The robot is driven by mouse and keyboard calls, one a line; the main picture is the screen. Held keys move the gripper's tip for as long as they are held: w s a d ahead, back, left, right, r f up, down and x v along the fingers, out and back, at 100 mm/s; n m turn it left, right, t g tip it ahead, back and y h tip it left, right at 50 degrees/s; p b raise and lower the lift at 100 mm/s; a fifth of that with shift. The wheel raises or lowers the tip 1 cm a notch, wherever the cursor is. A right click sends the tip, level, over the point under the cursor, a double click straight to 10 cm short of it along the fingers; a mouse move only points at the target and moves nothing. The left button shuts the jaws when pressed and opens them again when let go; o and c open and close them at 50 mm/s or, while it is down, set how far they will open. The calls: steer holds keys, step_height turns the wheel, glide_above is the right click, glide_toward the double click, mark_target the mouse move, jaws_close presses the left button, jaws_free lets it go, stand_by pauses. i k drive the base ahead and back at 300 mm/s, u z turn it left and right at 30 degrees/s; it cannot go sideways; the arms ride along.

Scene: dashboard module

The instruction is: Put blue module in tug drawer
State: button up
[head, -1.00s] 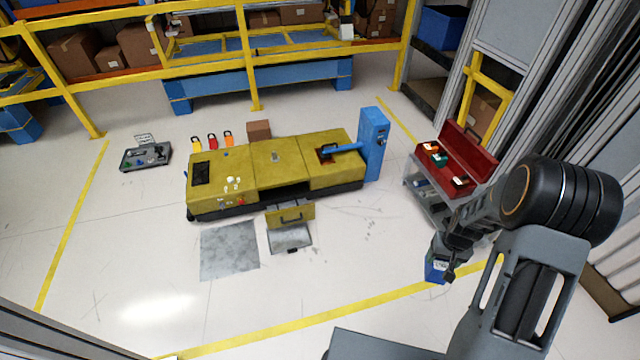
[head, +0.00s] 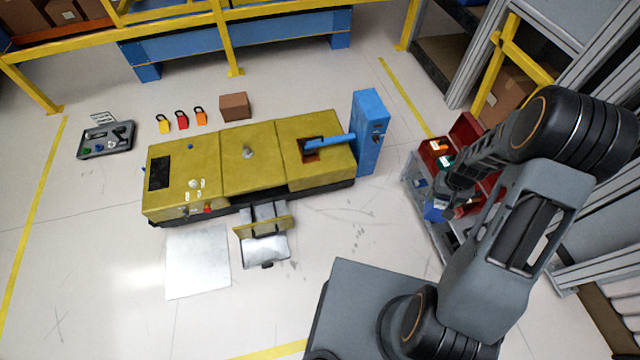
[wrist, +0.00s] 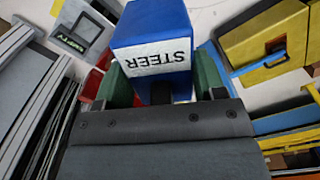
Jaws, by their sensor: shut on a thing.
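The blue module (head: 433,211) is held in my gripper (head: 443,197), in front of the toolbox cart at the right. In the wrist view, the blue module (wrist: 150,22) shows a white label reading STEER, upside down, between the two green fingers of my gripper (wrist: 163,82). The yellow tug (head: 222,165) stands on the floor at centre left. Its tug drawer (head: 263,229) is pulled out from the near side, with the yellow front panel facing me. The module is apart from the drawer, well to its right. The drawer's inside is only partly visible.
A red toolbox (head: 467,130) with small coloured modules sits on a grey cart close to my arm. A blue post (head: 369,130) stands at the tug's right end. A grey floor plate (head: 197,262) lies left of the drawer. Floor between drawer and cart is clear.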

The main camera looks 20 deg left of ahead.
mark_target(264, 213)
steer(key=i, duration=1.25)
steer(key=u, duration=2.95)
steer(key=i, duration=0.5)
steer(key=z, duration=0.05)
